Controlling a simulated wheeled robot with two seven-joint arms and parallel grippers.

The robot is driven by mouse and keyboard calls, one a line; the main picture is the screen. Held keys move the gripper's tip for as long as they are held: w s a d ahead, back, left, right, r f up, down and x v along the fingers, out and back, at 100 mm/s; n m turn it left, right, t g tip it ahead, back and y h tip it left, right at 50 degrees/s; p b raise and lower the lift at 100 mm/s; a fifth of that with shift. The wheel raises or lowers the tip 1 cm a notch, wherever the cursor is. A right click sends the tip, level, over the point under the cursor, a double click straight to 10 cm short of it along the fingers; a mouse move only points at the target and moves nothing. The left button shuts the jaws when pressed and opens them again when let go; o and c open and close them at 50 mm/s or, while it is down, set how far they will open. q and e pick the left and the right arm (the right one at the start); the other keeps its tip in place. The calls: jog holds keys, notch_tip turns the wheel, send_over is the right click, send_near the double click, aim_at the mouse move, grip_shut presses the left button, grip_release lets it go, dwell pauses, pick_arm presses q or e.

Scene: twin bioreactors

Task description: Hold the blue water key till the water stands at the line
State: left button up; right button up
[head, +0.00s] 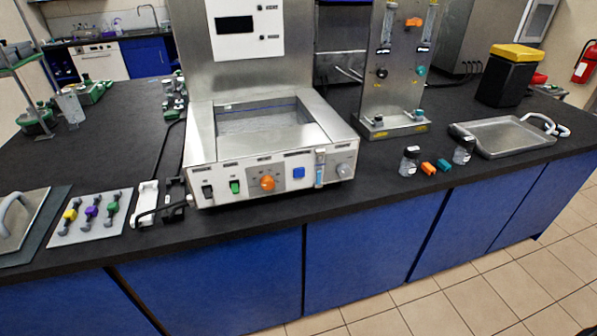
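The blue water key (299,173) is a square button on the white front panel of the bath unit (222,175), right of an orange knob. Nothing touches it. A narrow upright gauge (320,168) with some blue in it sits just right of the key; its level and any mark are too small to read. The open metal basin (262,122) is behind the panel. A thin dark blue line runs along its back wall. I cannot tell how high water stands in it. Neither of my grippers is in view.
The panel also has a black switch (207,191), a green switch (235,187) and a grey knob (343,170). A plate with coloured valves (87,218) lies left. Small bottles (409,161) and a metal tray (503,136) stand right.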

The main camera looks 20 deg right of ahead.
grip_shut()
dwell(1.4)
